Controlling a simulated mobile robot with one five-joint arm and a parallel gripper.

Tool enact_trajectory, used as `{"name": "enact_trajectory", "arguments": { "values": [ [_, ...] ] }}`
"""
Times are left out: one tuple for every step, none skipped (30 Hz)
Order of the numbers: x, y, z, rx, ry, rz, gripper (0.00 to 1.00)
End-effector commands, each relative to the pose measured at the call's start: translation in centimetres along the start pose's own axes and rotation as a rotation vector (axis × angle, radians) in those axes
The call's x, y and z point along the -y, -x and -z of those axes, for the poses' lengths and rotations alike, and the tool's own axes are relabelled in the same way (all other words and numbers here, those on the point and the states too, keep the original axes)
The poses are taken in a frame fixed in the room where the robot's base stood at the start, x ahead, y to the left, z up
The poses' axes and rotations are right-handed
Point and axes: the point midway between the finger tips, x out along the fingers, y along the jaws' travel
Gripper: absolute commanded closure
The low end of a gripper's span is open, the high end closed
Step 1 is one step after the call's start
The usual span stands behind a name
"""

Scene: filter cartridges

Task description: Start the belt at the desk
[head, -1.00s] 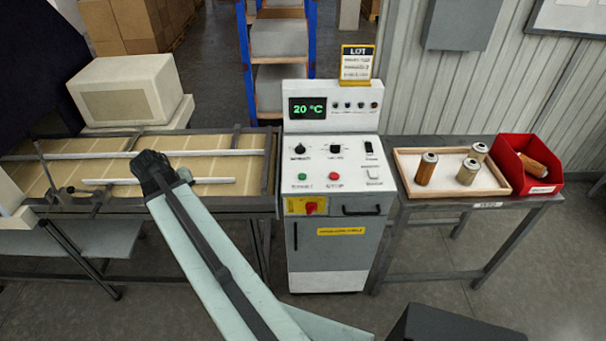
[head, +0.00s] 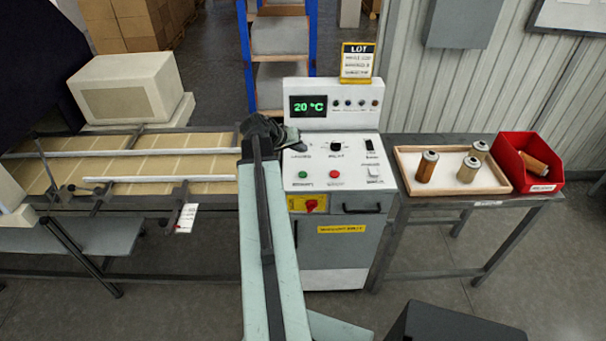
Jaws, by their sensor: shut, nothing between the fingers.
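The control desk (head: 333,240) stands in the middle, with a sloped white panel and a green "20 °C" display (head: 308,106). The panel has a green button (head: 302,174), a red button (head: 335,174), a dark knob (head: 336,147) and switches at right. A red knob on a yellow plate (head: 311,205) is on the desk's front. The belt (head: 110,168), tan with cross lines, runs along the left. My gripper (head: 268,132) is shut and empty at the panel's upper left edge; it partly hides a left knob. Whether it touches the panel, I cannot tell.
A tray (head: 403,168) with three cartridges (head: 466,170) and a red bin (head: 538,184) stand on the right table. A beige box-shaped housing (head: 125,90) is behind the belt.

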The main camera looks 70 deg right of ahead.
Motion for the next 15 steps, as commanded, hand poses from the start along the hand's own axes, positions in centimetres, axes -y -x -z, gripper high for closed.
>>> {"name": "enact_trajectory", "arguments": {
  "values": [
    [0.0, 0.0, 0.0, 0.000, 0.000, 0.000, 1.00],
    [0.0, 0.0, 0.0, 0.000, 0.000, 0.000, 1.00],
    [0.1, -0.1, -0.1, 0.000, 0.000, 0.001, 1.00],
    [0.1, -0.1, -0.1, 0.000, 0.000, 0.001, 1.00],
    [0.2, -0.2, -0.2, 0.000, 0.000, 0.001, 1.00],
    [0.3, -0.4, -0.3, 0.000, 0.000, 0.001, 1.00],
    [0.4, -0.5, -0.4, 0.000, 0.000, 0.001, 1.00],
    [0.6, -0.7, -0.5, 0.000, 0.000, 0.001, 1.00],
    [0.8, -1.0, -0.8, 0.001, 0.000, 0.001, 1.00],
    [0.9, -1.2, -0.9, 0.001, 0.000, 0.001, 1.00],
    [1.1, -1.5, -1.1, 0.001, 0.000, 0.001, 1.00],
    [1.4, -1.9, -1.4, 0.001, 0.000, 0.001, 1.00],
    [1.6, -2.2, -1.6, 0.001, 0.000, 0.001, 1.00],
    [1.9, -2.5, -1.9, 0.001, 0.000, 0.001, 1.00],
    [2.2, -2.9, -2.2, 0.001, 0.000, 0.001, 1.00]
  ]
}}
